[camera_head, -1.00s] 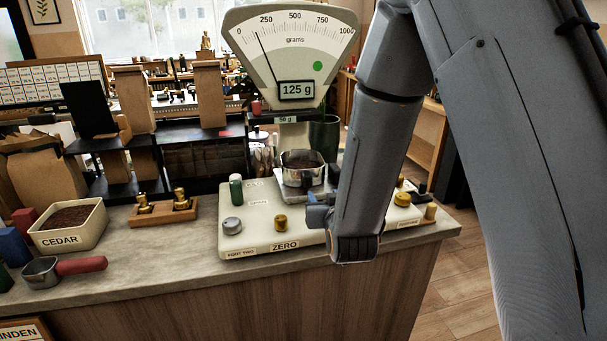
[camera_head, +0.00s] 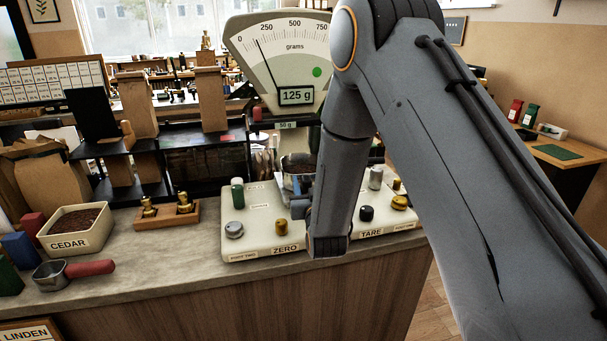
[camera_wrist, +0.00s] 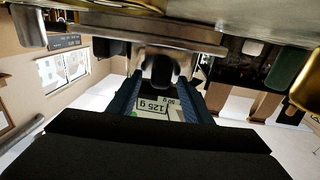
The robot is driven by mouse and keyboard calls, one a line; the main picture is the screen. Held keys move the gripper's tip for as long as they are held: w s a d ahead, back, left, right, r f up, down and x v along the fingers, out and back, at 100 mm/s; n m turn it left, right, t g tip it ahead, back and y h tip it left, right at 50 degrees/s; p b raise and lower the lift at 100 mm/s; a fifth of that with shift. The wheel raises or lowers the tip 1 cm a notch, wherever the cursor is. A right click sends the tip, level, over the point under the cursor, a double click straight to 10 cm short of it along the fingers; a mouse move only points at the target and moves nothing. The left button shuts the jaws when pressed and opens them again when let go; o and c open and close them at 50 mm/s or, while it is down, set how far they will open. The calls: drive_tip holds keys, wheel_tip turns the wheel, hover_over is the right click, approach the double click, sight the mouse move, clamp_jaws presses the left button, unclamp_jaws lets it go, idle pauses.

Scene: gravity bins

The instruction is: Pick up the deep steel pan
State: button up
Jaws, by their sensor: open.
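The deep steel pan (camera_head: 297,163) holds dark contents and sits on the plate of the weighing scale (camera_head: 245,246), whose display reads 125 g. In the head view my arm covers its right part. My gripper (camera_head: 300,207) is low in front of the pan, over the scale's front panel, mostly hidden by my wrist. In the upside-down wrist view my gripper (camera_wrist: 160,100) is open, with the scale's display between its two blue fingers. I see nothing held. I cannot tell whether the fingers touch the pan.
Knobs and pegs, such as a green peg (camera_head: 237,191) and a black knob (camera_head: 367,213), stand around the pan. A brass-weight block (camera_head: 166,213), the CEDAR box (camera_head: 74,229) and a red-handled scoop (camera_head: 72,271) lie left. Clear counter shows between scoop and scale.

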drive_tip(key=shift+w, duration=0.35)
clamp_jaws()
drive_tip(key=shift+r, duration=0.1)
